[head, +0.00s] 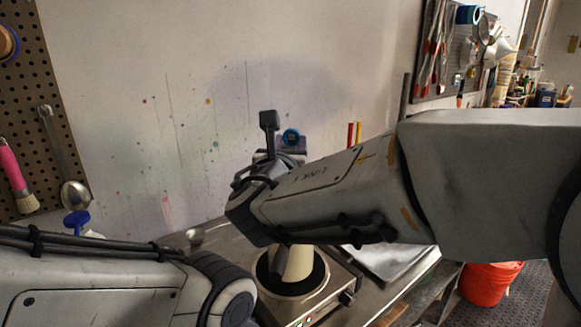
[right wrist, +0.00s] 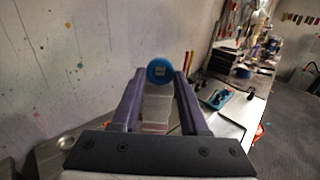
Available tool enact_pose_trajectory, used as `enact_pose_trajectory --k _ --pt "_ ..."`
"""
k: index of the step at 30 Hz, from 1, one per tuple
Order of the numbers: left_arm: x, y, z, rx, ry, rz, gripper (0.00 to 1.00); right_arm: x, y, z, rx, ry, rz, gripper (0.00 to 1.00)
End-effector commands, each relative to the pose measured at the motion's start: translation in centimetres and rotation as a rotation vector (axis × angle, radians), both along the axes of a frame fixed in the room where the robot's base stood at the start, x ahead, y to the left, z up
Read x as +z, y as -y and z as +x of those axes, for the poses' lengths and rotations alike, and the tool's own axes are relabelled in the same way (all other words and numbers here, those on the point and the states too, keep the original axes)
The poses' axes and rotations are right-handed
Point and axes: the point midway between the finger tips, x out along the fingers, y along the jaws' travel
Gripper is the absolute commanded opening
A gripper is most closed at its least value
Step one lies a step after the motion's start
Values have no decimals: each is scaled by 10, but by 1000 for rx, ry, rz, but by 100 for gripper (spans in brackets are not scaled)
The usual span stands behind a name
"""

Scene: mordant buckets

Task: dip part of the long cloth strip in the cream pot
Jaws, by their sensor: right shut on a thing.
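My right gripper (head: 290,150) reaches in from the right, mostly hidden behind its own wrist in the head view. In the right wrist view its two purple-grey fingers (right wrist: 159,88) are closed on a blue round piece (right wrist: 160,70), with a pale strip (right wrist: 156,108), apparently the cloth, between them. My left gripper is out of view.
A metal tray (head: 395,258) lies to the right. A red bucket (head: 488,282) stands on the floor. Pegboards with tools hang on the walls. My left arm fills the lower left.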

Motion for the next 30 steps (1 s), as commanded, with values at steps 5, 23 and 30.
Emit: enact_pose_trajectory --k 5,23,30 --pt "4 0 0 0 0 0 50 5 0 0 0 1 1 0" --pt "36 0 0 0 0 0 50 51 0 0 0 0 0 0" --pt "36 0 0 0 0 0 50 50 0 0 0 0 0 0"
